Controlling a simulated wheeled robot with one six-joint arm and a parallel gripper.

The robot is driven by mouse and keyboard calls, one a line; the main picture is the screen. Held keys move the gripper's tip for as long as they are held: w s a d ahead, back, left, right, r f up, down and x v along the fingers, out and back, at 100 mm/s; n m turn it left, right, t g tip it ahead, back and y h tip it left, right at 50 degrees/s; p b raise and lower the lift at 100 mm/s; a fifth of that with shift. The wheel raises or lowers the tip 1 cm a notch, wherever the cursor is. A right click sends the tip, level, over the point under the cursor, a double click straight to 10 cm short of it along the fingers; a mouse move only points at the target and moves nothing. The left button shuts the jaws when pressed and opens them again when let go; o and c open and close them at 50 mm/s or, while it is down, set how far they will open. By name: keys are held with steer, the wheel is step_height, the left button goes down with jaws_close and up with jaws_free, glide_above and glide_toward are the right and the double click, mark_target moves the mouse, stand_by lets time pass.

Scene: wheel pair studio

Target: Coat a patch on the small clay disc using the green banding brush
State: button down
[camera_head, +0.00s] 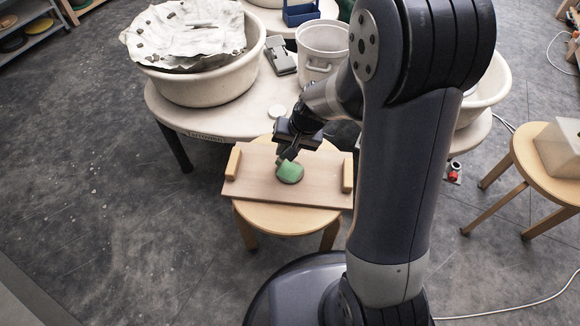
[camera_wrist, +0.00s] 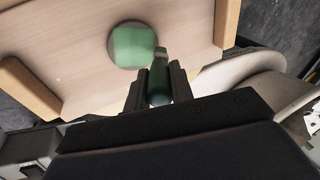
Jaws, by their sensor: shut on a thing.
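The small clay disc (camera_head: 290,172) lies on a wooden board with two raised end blocks. In the wrist view the disc (camera_wrist: 115,38) shows a grey rim at its left and top, and a green patch covers most of its face. My gripper (camera_wrist: 157,85) is shut on the green banding brush (camera_wrist: 159,72), which sticks out between the fingers. The brush's far end is just right of the disc in the wrist view; I cannot tell whether it touches. In the head view my gripper (camera_head: 286,156) is just above the disc's far side, and the brush is hard to make out.
The board (camera_head: 250,189) rests on a round wooden stool (camera_head: 290,218). Behind it a table (camera_head: 205,122) holds a large cloth-covered basin (camera_head: 200,82), a white bucket (camera_head: 322,50) and a small pale disc (camera_head: 276,111). Another stool (camera_head: 550,166) stands at the right. Floor at the left is clear.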

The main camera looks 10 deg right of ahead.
step_height(320, 180, up, 4)
steer(key=p, duration=0.3)
steer(key=shift+r, duration=0.1)
stand_by(0.3)
steer(key=shift+d, duration=0.1)
stand_by(0.3)
